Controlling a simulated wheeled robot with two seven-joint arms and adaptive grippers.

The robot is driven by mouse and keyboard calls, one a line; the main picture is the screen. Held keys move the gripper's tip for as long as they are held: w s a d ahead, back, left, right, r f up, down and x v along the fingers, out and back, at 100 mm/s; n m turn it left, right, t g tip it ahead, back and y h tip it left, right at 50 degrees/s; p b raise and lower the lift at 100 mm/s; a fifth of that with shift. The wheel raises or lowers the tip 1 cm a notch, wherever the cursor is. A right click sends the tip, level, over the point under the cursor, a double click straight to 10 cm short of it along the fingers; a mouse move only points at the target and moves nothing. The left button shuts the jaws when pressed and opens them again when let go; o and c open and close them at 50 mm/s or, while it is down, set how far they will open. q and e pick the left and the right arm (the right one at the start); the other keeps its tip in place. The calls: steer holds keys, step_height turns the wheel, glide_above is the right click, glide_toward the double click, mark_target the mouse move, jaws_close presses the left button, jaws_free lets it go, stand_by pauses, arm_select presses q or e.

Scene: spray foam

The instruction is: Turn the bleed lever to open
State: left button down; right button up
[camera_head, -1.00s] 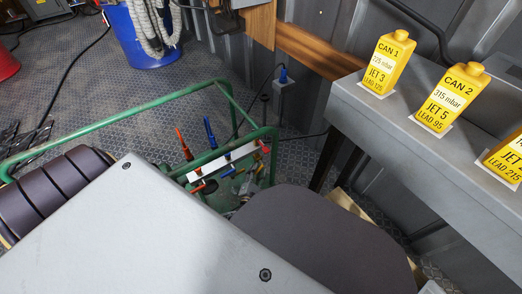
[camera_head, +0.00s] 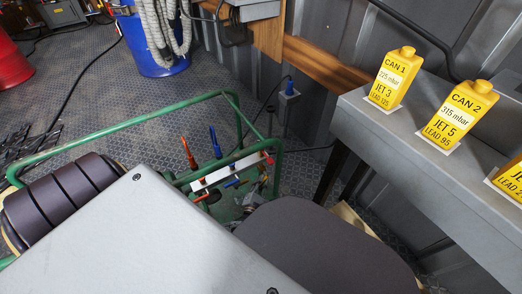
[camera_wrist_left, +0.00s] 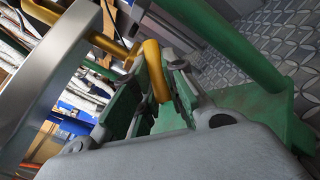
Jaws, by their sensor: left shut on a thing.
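My left gripper (camera_wrist_left: 155,88) is shut on a yellow-orange lever (camera_wrist_left: 156,80) in the left wrist view. The curved lever passes between the two fingers, and its tip shows between the green finger pads. No label on it is readable. In the head view, the left gripper (camera_head: 252,197) is small and partly hidden just below the white manifold bar (camera_head: 213,177), inside the green tube frame (camera_head: 150,112). A red-orange handle (camera_head: 188,151) and a blue handle (camera_head: 215,139) stand up behind the bar. My right gripper is not in view.
Green tubing surrounds the manifold closely. A blue drum (camera_head: 152,52) with pale hose stands at the back. Open patterned floor lies behind the frame.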

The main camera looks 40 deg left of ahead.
arm_select(q)
steer(key=shift+w+f+n+t+y, duration=0.25)
steer(key=shift+n+t+y, duration=0.2)
steer(key=shift+n, duration=0.25)
steer(key=shift+w+f+n+t+y, duration=0.25)
steer(key=shift+n+t+y, duration=0.1)
steer(key=shift+n+t, duration=0.3)
steer(key=shift+n, duration=0.35)
steer(key=shift+d, duration=0.1)
steer(key=c, duration=1.5)
jaws_free()
steer(key=shift+c, duration=0.2)
steer(key=shift+o, duration=0.4)
steer(key=shift+d, duration=0.15)
